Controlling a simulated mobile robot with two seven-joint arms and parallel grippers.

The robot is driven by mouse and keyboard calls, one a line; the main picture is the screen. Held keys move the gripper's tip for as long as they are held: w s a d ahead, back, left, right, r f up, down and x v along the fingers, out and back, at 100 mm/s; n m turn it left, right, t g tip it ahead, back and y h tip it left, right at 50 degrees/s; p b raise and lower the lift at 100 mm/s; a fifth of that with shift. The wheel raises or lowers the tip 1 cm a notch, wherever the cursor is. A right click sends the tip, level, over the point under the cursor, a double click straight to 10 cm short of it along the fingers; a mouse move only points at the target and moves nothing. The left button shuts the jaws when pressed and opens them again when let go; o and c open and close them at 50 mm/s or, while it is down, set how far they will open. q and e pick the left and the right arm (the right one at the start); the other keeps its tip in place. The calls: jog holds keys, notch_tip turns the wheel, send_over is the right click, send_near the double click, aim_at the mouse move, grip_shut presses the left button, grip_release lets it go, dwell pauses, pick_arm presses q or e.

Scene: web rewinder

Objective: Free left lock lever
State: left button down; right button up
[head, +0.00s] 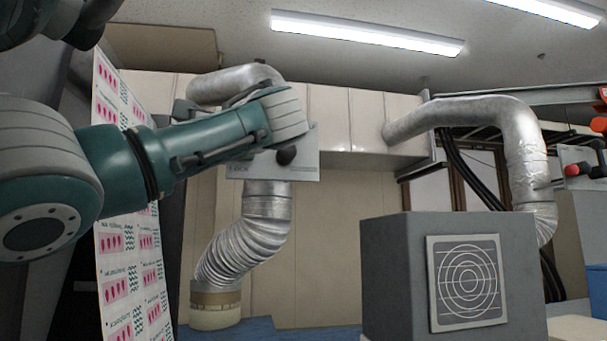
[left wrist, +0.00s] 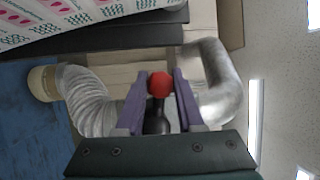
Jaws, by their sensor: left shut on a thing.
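In the left wrist view the lock lever (left wrist: 157,122) has a black handle with a red ball knob (left wrist: 159,87) at its end. The purple fingers of my left gripper (left wrist: 159,76) stand on either side of the knob and handle, shut on the lever. In the head view my left arm reaches in front of a grey plate (head: 305,166) with a black round hub (head: 286,156). My wrist hides the fingers and the red knob there. My right gripper is not in view.
A silver duct (head: 245,240) runs behind the plate. A printed web (head: 115,265) hangs close at the left. A grey box with a round grille (head: 390,280) stands at the right. Another plate with a red knob (head: 572,170) is at the far right.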

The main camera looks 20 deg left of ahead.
pick_arm(q)
jog(key=shift+w+d+r+m+t+b, duration=0.1)
jog(key=shift+r+m+t+b, duration=0.3)
jog(key=shift+m, duration=0.4)
jog(key=shift+d+r+m+t+b, duration=0.15)
jog(key=shift+m+t+b, duration=0.25)
jog(key=shift+m+b, duration=0.3)
jog(key=c, duration=0.5)
grip_release()
jog(key=shift+a, duration=0.1)
